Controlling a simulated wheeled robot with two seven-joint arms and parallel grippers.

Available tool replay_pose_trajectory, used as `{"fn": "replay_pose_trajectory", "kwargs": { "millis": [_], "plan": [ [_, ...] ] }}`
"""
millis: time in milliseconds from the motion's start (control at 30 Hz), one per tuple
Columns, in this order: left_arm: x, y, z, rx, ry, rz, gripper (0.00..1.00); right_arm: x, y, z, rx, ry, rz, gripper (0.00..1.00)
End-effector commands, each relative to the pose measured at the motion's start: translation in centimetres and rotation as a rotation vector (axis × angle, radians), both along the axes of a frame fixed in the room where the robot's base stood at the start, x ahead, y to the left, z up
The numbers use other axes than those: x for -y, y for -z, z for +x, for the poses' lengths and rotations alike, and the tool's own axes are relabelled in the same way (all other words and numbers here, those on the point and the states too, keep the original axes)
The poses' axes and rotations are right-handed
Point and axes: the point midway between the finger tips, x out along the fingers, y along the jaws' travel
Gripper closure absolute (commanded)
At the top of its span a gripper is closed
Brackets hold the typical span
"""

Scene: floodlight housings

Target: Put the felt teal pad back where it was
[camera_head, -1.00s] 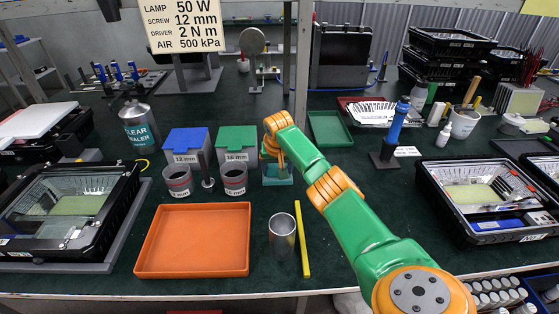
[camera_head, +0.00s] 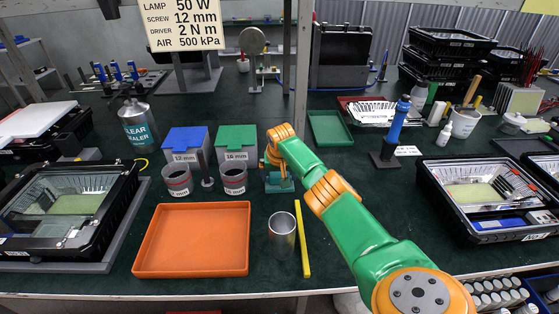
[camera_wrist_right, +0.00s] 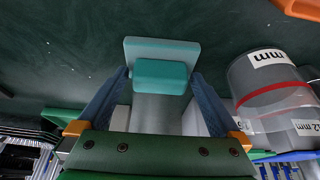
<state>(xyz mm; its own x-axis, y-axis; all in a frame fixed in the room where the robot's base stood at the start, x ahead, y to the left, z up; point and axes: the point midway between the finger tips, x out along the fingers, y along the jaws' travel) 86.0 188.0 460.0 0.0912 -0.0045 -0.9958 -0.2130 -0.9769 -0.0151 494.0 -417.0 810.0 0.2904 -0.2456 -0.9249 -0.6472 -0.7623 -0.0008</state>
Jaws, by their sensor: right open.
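The teal pad (camera_wrist_right: 160,76) shows in the right wrist view as a darker teal block with rounded edges, in front of a paler teal slab (camera_wrist_right: 160,48). My right gripper (camera_wrist_right: 160,82) is open, with one blue-grey finger on each side of the block; I cannot tell whether they touch it. A pale grey shape lies between the fingers below the block. In the head view my right gripper (camera_head: 278,168) is over a small teal object (camera_head: 279,187) on the dark green bench, mostly hidden by the gripper. My left gripper is not in view.
Two clear cups with red bands (camera_head: 177,181) (camera_head: 233,180) and bins with blue (camera_head: 186,139) and green (camera_head: 235,136) tops stand just left. An orange tray (camera_head: 193,240), metal cup (camera_head: 282,237) and yellow strip (camera_head: 302,239) lie in front. A green tray (camera_head: 330,128) sits behind right.

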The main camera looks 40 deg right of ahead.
Motion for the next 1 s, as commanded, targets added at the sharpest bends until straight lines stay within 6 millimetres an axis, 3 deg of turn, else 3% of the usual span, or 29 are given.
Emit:
{"fn": "replay_pose_trajectory", "kwargs": {
  "millis": [200,600,1000],
  "plan": [
    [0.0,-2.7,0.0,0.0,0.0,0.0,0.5,-0.7,-3.3,-0.8,0.001,-0.004,-0.002,0.0],
    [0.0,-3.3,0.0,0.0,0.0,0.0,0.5,-2.7,-10.1,-3.1,0.002,-0.002,0.0,0.0],
    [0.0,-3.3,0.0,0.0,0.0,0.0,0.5,-2.9,-11.1,-3.5,-0.001,0.0,0.001,0.0]
  ]
}}
